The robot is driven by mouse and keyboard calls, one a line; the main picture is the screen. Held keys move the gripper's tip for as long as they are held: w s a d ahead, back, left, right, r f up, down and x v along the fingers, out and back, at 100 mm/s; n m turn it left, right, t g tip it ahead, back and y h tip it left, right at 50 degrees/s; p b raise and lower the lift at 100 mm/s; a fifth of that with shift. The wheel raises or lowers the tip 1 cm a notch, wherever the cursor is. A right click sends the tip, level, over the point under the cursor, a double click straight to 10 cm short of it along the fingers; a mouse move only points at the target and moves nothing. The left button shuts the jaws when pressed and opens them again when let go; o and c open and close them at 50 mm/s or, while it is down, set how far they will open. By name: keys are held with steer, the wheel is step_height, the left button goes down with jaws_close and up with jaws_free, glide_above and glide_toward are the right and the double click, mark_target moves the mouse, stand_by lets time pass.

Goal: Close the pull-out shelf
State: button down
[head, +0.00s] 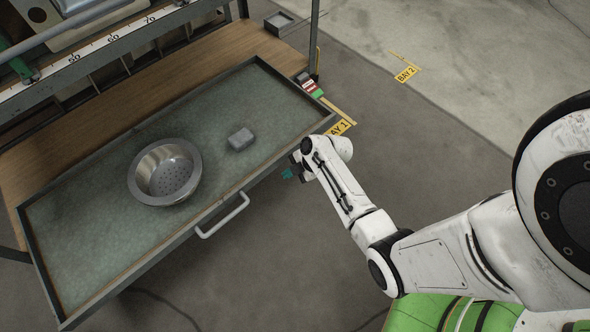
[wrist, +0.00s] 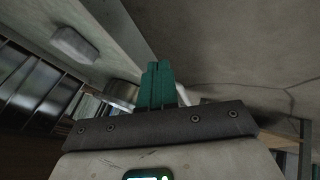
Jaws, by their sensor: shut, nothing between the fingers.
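The pull-out shelf (head: 100,222) is a grey-green tray with a dark raised rim, and it stands pulled out from the wooden-topped rack. Its pale bar handle (head: 222,216) is on the front edge. A round steel strainer bowl (head: 165,172) and a small grey block (head: 241,139) sit on it. My gripper (head: 290,173) is at the shelf's front edge, right of the handle, partly hidden by my arm. In the wrist view its teal fingers (wrist: 158,85) are together and empty, close to the shelf edge. Whether they touch the edge I cannot tell.
The rack's wooden board (head: 215,50) lies behind the shelf, with a ruler strip (head: 100,45) above. A dark post (head: 314,40) stands at the right. Bare concrete floor (head: 440,110) lies to the right, with a BAY 2 label (head: 406,74). A green object (head: 430,312) is at the bottom.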

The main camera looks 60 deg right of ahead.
steer(key=w+f+b, duration=0.1)
steer(key=w, duration=0.1)
steer(key=w+f, duration=0.1)
steer(key=w, duration=0.1)
steer(key=w+f+b, duration=0.1)
steer(key=w, duration=0.1)
steer(key=shift+d+f+b, duration=0.1)
steer(key=shift+d+b, duration=0.05)
steer(key=shift+b, duration=0.15)
